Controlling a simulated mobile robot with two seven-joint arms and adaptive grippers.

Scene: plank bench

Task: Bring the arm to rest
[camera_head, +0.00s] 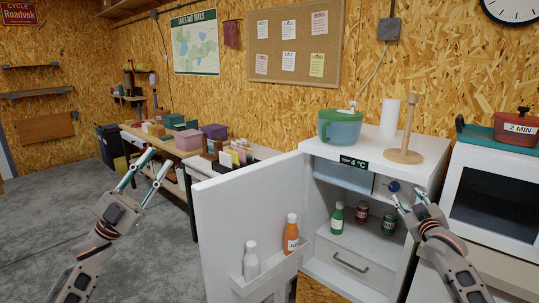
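My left gripper (161,158) is raised at the left of the picture, over the floor and in front of the long bench. Its two fingers are apart with nothing between them. My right gripper (403,190) is at the right, in front of the open small fridge (352,248). Its fingers are spread. A dark blue round thing (393,186) shows at its left fingertip; I cannot tell whether they touch.
The fridge door (243,204) stands open between my arms, with an orange bottle (291,235) and a white bottle (252,262) in its rack. A green bottle (337,218) and cans are inside. A pitcher (343,130) and wooden holder (406,138) stand on top. A microwave (497,195) is right.

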